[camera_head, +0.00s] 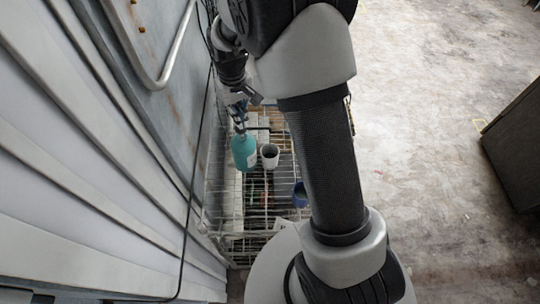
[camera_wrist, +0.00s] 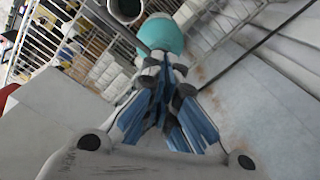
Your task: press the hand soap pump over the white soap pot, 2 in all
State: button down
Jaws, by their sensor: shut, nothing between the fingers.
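The hand soap bottle (camera_head: 244,153) is teal with a pale label. It stands upright on a wire rack, and its teal body also shows in the wrist view (camera_wrist: 162,34). The white soap pot (camera_head: 269,158) stands close on its right, open at the top with a dark inside; its rim shows at the top of the wrist view (camera_wrist: 126,10). My gripper (camera_head: 239,124) is shut and empty, above the bottle's top. In the wrist view its fingertips (camera_wrist: 165,62) overlap the bottle's near edge. They hide most of the pump, so I cannot tell whether they touch it.
The wire rack (camera_head: 222,212) has a blue cup (camera_head: 300,194) at its right, partly beside my arm. A ribbed pale wall (camera_head: 95,170) and a hanging black cable run close on the left. Concrete floor (camera_head: 440,70) is open on the right, up to a dark cabinet (camera_head: 515,145).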

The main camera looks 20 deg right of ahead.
jog(key=shift+r, duration=0.15)
notch_tip(320, 180, up, 6)
jog(key=p, duration=0.4)
dwell(0.6)
jog(key=s+r+t+b, duration=0.2)
jog(key=s+r+b, duration=0.1)
jog(key=s+b, duration=0.9)
jog(key=s+f+t+b, duration=0.1)
jog(key=s+f+b, duration=0.2)
jog(key=s+b, duration=0.2)
jog(key=s+f+m+t+b, duration=0.1)
jog(key=s+f+b, duration=0.3)
jog(key=s, duration=0.6)
jog(key=shift+f+t+b, duration=0.3)
jog(key=shift+b, duration=0.4)
dwell(0.4)
